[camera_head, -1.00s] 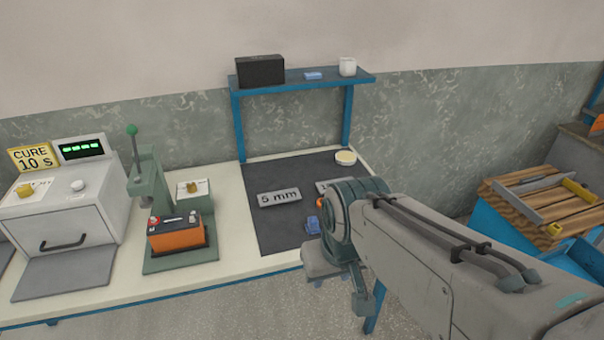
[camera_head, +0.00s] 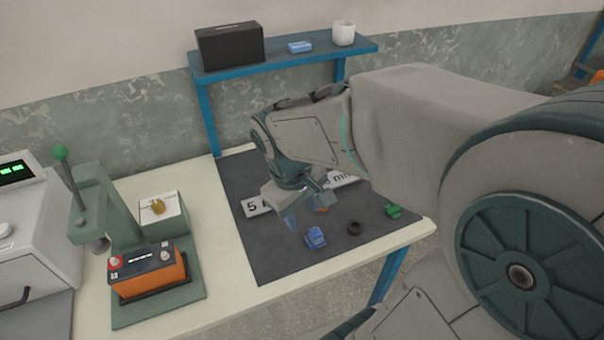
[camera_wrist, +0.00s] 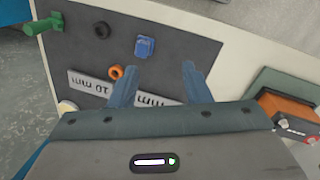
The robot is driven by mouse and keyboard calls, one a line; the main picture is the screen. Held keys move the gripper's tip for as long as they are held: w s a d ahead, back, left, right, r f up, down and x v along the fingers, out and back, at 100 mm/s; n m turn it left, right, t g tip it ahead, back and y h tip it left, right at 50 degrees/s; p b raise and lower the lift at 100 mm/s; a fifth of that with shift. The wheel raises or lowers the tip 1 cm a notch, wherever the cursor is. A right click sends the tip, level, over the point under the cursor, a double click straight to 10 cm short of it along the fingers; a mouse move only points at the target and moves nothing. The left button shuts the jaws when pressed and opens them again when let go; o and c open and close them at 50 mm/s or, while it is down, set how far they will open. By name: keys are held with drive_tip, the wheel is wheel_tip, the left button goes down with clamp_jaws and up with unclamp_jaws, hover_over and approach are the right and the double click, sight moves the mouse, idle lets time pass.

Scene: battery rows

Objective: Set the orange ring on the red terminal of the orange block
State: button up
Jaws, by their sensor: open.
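The orange ring (camera_wrist: 116,72) lies on the dark mat, beside the 10 mm plate, in the wrist view. In the head view only a bit of the orange ring (camera_head: 322,209) shows past my gripper. My gripper (camera_wrist: 158,76) is open and empty above the mat, with the ring to the left of its fingers; in the head view my gripper (camera_head: 306,208) partly hides the plates. The orange block (camera_head: 152,277) has a black top and stands on the green press base. Its red terminal (camera_head: 115,262) is at the top left, with nothing around it. The orange block (camera_wrist: 288,105) also shows at the wrist view's right edge.
A blue part (camera_head: 315,238), a black ring (camera_head: 354,228) and a green part (camera_head: 393,211) lie on the mat (camera_head: 265,255). The green press (camera_head: 105,205) rises behind the block. A blue shelf (camera_head: 285,60) stands at the back.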

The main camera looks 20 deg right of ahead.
drive_tip(key=w+f+n+h+b, duration=0.1)
drive_tip(key=w+f+n+h, duration=0.2)
drive_tip(key=w+f+n, duration=0.1)
drive_tip(key=w+a+f+n+h+b, duration=0.1)
drive_tip(key=w+f+n+h, duration=0.3)
drive_tip(key=w+f+n, duration=0.1)
drive_tip(key=w+a+f+n+h, duration=0.1)
drive_tip(key=w+f+n+h, duration=0.3)
drive_tip(key=w+f, duration=0.3)
drive_tip(key=shift+a+f+n+b, duration=0.15)
drive_tip(key=shift+n+b, duration=0.25)
drive_tip(key=shift+n, duration=0.2)
drive_tip(key=shift+h, duration=0.3)
drive_tip(key=x, duration=0.7)
drive_tip(key=shift+d+f+p, duration=0.2)
drive_tip(key=shift+d+p, duration=0.1)
drive_tip(key=shift+d, duration=0.05)
drive_tip(key=shift+p+x, duration=0.5)
drive_tip(key=shift+x, duration=2.5)
drive_tip(key=shift+r, duration=0.15)
drive_tip(key=c, duration=0.7)
drive_tip(key=shift+r, duration=0.1)
